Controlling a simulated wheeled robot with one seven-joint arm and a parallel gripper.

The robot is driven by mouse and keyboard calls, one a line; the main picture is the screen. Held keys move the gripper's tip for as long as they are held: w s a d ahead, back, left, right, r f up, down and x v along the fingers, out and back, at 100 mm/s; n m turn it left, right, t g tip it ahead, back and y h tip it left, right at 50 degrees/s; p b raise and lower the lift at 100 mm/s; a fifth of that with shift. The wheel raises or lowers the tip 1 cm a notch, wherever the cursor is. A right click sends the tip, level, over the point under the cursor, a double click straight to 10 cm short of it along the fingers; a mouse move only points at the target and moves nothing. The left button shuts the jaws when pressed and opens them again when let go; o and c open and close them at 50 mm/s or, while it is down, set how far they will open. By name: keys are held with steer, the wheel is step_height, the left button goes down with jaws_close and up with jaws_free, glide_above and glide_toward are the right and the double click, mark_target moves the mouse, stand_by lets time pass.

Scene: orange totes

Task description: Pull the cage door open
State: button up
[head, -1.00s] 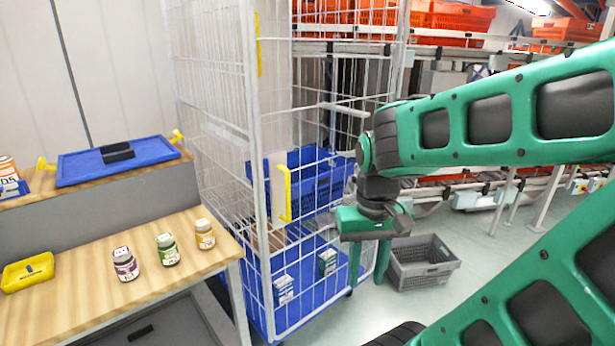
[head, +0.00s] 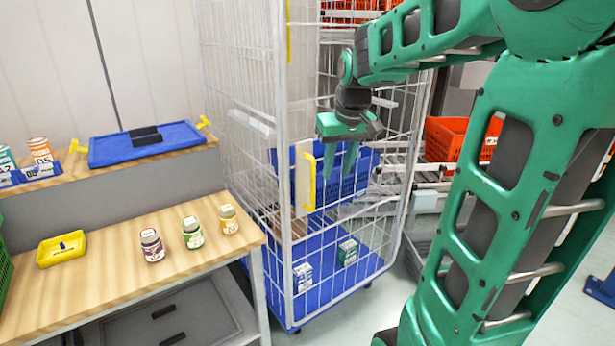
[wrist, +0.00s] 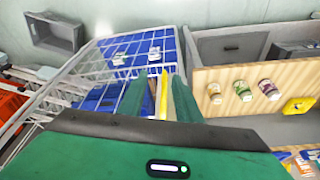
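The tall white wire cage (head: 280,100) stands in the middle of the head view, and its wire door looks shut. A vertical yellow handle (head: 309,180) sits on a pale plate at the cage's front. My gripper (head: 338,160) points down just right of the handle in the head view, with its fingers apart and nothing held. In the wrist view my gripper (wrist: 159,82) is open, and the yellow handle (wrist: 163,98) appears in the gap between the green fingers. I cannot tell whether the handle is truly between the fingers or beyond them.
A wooden workbench (head: 100,290) with three jars stands close left of the cage. The cage holds a blue crate (head: 352,185) and two small boxes. A grey crate (wrist: 55,32) lies on the floor beside the cage. Orange totes (head: 445,140) fill racks behind.

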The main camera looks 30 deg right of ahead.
steer(key=n+t, duration=0.1)
glide_toward(314, 169)
steer(key=f, duration=0.1)
steer(key=x, duration=1.1)
steer(key=shift+w, duration=0.2)
